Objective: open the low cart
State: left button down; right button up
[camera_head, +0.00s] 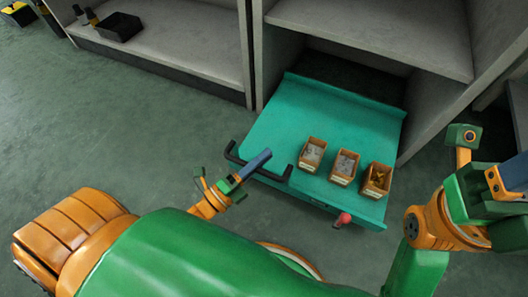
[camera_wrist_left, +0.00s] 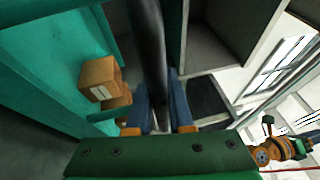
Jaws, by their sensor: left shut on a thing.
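The low cart (camera_head: 268,125) is a teal flat-topped cart, partly under a grey shelf bay and partly out on the floor in the head view. Its black handle (camera_head: 272,174) runs along the near edge, and a red knob (camera_head: 344,218) sits to its right. My left gripper (camera_head: 255,164) is at the handle. In the left wrist view the black bar of the handle (camera_wrist_left: 148,60) passes between its blue fingers (camera_wrist_left: 158,105), shut on it. My right gripper (camera_head: 507,177) is at the right edge, away from the cart; its jaw opening is unclear.
Several small brown boxes (camera_head: 343,167) with parts stand on the cart's right side. A grey shelf unit (camera_head: 375,35) rises behind and beside the cart. A black bin (camera_head: 119,27) sits on the left shelf. The green floor (camera_head: 120,130) left of the cart is clear.

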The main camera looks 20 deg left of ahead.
pick_arm(q)
jog(key=shift+s, duration=0.15)
jog(key=c, duration=0.8)
grip_release()
jog(key=v, duration=0.7)
jog(key=shift+p, duration=0.45)
